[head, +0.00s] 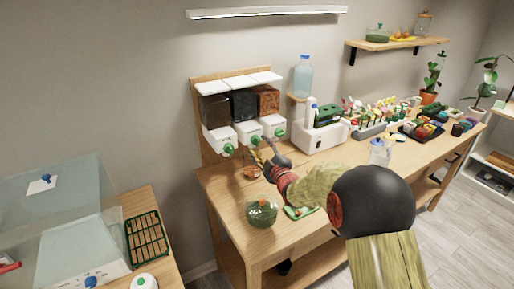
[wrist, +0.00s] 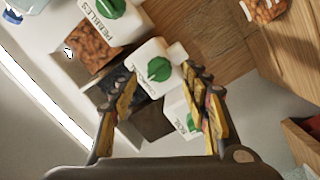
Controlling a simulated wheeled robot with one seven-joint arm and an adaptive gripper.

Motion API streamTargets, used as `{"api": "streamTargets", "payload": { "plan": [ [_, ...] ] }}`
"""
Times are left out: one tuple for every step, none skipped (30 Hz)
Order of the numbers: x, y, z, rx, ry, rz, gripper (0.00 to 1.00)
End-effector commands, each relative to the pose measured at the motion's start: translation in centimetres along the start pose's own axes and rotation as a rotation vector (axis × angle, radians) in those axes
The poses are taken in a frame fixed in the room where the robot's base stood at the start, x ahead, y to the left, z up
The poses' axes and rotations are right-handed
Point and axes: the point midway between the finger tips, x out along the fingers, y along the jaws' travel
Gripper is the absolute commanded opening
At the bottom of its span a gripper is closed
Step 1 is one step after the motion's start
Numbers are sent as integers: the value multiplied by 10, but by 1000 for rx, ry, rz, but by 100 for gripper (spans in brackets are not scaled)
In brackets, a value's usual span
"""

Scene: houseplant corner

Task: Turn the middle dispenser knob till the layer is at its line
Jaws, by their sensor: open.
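The dispenser holds three bins on a wooden back; the middle one is dark, with a green knob (head: 255,140) on its white front. In the wrist view this middle knob (wrist: 158,69) shows between my fingertips, its label partly readable. My gripper (head: 264,149) is open in front of the middle bin; its two yellow-and-dark fingers (wrist: 164,78) spread to either side of the knob in the picture. I cannot tell if they touch it. A glass jar (head: 250,171) with brown pebbles stands below, partly hidden by my gripper. Its top line cannot be made out.
The pebbles knob (wrist: 103,8) and the soil knob (wrist: 192,121) sit close on either side. A white appliance (head: 320,137) stands right of the dispenser.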

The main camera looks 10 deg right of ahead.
Motion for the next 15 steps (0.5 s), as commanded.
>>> {"api": "streamTargets", "payload": {
  "plan": [
    [7,-2,1,0,0,0,47],
    [11,-1,1,0,0,0,47],
    [15,-1,0,0,0,0,47],
    [18,-1,0,0,0,0,47],
    [20,-1,0,1,0,0,47],
    [22,-1,0,1,0,0,47],
    [24,-1,0,1,0,0,47],
    [25,-1,0,1,0,-1,47],
    [26,0,0,1,-1,-1,47],
    [26,0,0,1,-1,-1,47],
    [27,0,0,1,-1,-1,47],
    [27,0,0,1,-1,-1,47],
    [27,0,0,1,-1,-1,47],
    [27,0,0,1,-1,-1,47],
    [27,0,0,1,-1,-1,47]
  ]
}}
